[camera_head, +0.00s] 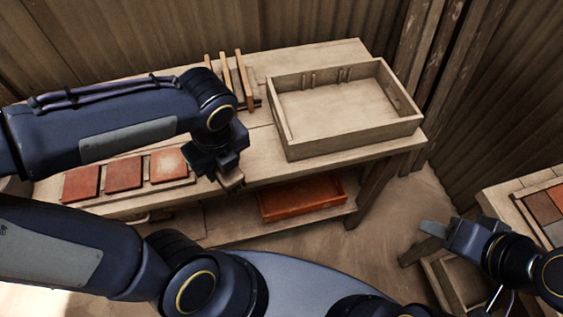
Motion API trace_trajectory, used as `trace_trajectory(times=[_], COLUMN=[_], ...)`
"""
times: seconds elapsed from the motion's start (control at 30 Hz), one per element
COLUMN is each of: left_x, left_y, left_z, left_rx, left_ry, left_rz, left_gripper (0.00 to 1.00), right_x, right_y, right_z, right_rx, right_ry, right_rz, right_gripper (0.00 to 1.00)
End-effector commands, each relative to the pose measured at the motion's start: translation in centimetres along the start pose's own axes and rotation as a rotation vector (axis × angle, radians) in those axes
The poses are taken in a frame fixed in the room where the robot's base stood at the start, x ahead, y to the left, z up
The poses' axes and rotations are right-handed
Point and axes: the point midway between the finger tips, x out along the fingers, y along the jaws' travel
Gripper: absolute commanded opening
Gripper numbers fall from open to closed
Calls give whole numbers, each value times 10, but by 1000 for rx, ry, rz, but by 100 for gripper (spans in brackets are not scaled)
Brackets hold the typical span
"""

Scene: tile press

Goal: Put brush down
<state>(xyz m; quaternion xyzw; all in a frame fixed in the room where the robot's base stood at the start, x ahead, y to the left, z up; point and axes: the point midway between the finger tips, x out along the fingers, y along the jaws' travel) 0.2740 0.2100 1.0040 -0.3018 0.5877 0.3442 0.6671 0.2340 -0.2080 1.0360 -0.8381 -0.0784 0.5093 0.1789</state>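My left gripper (230,176) points down over the front of the workbench, just right of the row of tiles. A small tan piece (233,181) shows at its fingertips and looks like part of the brush; the arm and fingers hide most of it. My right gripper (436,229) is out to the right, above the floor between the bench and the side table. Its grey fingertips are seen side-on, and I see nothing held in them.
Three reddish tiles, with the middle one (124,174), lie at the bench's left front. A large open wooden tray (350,141) fills the bench's right end. Upright wooden slats (244,80) stand behind. A red-orange tray (300,203) sits on the lower shelf. A side table (509,207) holds coloured tiles.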

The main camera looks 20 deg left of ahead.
Motion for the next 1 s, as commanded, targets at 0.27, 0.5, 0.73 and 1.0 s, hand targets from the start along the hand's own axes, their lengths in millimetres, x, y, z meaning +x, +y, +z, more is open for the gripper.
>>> trace_trajectory(times=[0.27,0.5,0.73,1.0], left_x=[19,52,95,118], left_y=[-15,-55,-75,-85], left_z=[23,64,82,91], left_rx=[7,8,9,10], left_ry=[10,7,7,6], left_rz=[5,4,1,1], left_gripper=[8,8,8,8], right_x=[2,-1,1,2], right_y=[1,0,0,1], right_z=[1,0,0,1], right_rx=[0,0,0,0], right_ry=[0,0,0,0], right_rz=[0,0,0,0], right_gripper=[36,36,36,36])
